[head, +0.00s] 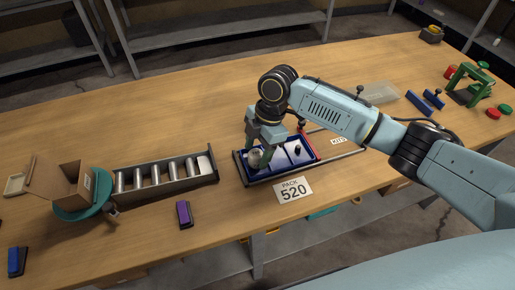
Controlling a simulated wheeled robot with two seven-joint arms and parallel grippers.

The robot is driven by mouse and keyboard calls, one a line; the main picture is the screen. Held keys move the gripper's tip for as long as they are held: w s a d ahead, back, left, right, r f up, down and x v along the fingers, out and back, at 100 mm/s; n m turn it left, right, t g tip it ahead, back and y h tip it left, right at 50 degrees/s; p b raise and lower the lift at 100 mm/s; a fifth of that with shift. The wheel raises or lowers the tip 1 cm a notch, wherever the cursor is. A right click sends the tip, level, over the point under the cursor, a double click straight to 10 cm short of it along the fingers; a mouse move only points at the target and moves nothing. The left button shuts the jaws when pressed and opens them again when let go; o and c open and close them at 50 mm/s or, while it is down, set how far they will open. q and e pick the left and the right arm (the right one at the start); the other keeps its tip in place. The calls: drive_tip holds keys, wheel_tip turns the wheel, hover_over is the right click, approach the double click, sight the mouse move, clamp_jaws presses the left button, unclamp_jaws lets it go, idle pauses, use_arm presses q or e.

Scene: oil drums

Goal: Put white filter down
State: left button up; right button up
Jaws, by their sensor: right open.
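The white filter (256,155) is a small pale rounded thing at the left end of the blue tray (283,168). My right gripper (262,157) reaches down over this end of the tray, its green fingers open around or just beside the filter. The fingers partly hide the filter, and I cannot tell if they touch it. The tray has compartments and sits in a dark frame, with a small dark knob showing on its right part. My left gripper is not in view.
A PACK 520 card (293,190) lies in front of the tray. A rack of metal cylinders (165,175) and an open cardboard box (75,190) on a teal round stand are to the left. A purple block (184,214) lies in front. The table's back middle is clear.

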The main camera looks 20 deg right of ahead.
drive_tip(key=p+v, duration=0.1)
drive_tip(key=v, duration=1.1)
drive_tip(key=shift+r, duration=0.15)
